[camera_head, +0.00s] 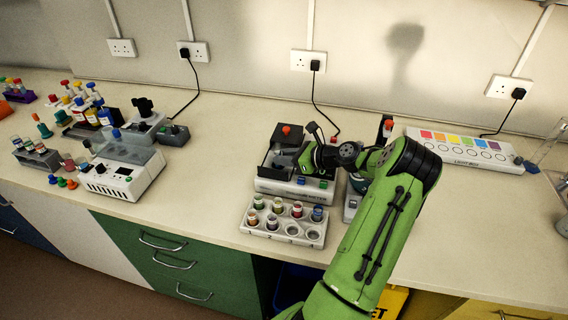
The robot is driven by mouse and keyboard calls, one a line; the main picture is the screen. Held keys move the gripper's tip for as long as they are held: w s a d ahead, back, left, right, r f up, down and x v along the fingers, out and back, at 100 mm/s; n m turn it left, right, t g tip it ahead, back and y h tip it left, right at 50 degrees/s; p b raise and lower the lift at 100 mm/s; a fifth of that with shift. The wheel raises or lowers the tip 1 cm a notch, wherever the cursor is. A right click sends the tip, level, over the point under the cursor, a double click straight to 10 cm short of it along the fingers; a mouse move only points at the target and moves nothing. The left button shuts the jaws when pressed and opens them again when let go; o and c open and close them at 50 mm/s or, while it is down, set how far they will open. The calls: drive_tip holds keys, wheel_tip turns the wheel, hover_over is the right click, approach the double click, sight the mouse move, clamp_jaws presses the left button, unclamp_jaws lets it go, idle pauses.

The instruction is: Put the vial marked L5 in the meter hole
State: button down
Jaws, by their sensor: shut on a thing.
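The meter (276,185) is a grey and dark bench unit in the middle of the bench. Its dark lid with an orange knob (286,130) stands raised at the back. My gripper (305,160) is low over the meter's top, reached in from the right. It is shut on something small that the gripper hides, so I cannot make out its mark. The meter hole is not clear to see under the gripper. A white vial rack (285,236) stands in front of the meter with several capped vials and some empty holes. The marks on the vials are too small to read.
A white light box with coloured squares (460,148) lies at the back right. A small device with a red-topped part (386,128) stands just behind my arm. Another bench machine (120,170) and several bottles stand left. The bench between is clear.

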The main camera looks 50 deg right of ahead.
drive_tip(key=shift+f, duration=0.65)
drive_tip(key=shift+f, duration=0.2)
